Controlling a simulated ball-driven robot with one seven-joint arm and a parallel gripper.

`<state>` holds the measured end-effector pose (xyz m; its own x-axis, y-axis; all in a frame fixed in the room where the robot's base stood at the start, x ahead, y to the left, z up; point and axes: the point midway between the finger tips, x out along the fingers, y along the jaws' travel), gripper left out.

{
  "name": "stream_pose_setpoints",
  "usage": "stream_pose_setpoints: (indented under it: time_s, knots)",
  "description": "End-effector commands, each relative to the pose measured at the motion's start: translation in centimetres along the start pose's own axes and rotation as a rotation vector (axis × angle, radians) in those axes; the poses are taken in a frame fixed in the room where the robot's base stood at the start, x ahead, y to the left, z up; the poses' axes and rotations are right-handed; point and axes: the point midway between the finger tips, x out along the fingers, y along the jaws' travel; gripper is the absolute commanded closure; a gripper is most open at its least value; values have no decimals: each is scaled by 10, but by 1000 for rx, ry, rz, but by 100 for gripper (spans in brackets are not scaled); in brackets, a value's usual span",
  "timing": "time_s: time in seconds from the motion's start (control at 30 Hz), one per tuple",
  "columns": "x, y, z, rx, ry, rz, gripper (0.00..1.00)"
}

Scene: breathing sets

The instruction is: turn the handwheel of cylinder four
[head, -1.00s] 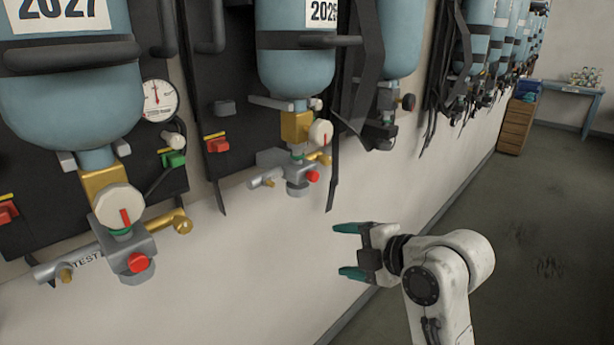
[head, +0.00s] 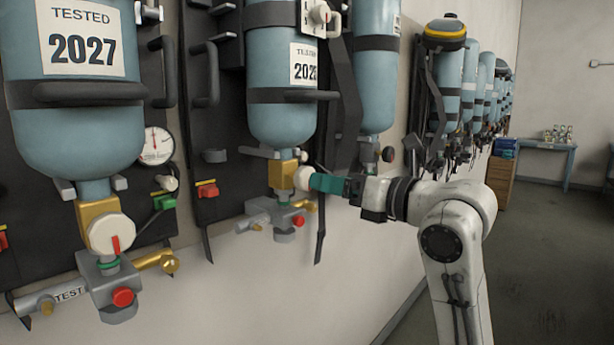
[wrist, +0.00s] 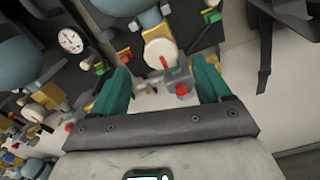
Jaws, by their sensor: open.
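A white round handwheel (head: 304,177) sits on the brass valve under the second blue cylinder (head: 282,115) from the left in the head view. In the wrist view this white handwheel (wrist: 160,53) with a red mark shows just beyond and between the fingertips. My gripper (head: 318,181) is open, its green fingers level with the handwheel and at its right side. In the wrist view my gripper (wrist: 164,76) has one finger on each side of the wheel's line. I cannot tell whether the fingers touch it. No cylinder number is readable.
A nearer cylinder (head: 75,130) tagged 2027 has its own white handwheel (head: 111,234) and a red knob (head: 123,297). A pressure gauge (head: 156,146) hangs beside it. More sets line the wall. A dark strap (head: 321,232) hangs below my gripper. The floor at right is clear.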

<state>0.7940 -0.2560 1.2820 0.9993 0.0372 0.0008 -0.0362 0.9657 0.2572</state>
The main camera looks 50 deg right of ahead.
Motion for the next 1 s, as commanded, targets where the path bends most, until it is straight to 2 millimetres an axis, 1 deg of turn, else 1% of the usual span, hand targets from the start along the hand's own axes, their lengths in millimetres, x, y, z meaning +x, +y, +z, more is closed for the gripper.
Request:
stream_pose_setpoints:
  time_s: [0.03,0.2,0.3,0.4,0.57,0.8,0.87,1.0]
  knots:
    - [11,1,2,2,4,1,23]
    - [41,1,1,3,4,1,23]
    - [54,1,1,2,3,0,23]
    - [64,0,1,2,1,-1,23]
    - [70,0,0,1,1,-1,23]
    - [71,0,0,1,0,-1,23]
    - [70,0,0,2,1,-2,28]
    - [70,0,0,2,1,-2,41]
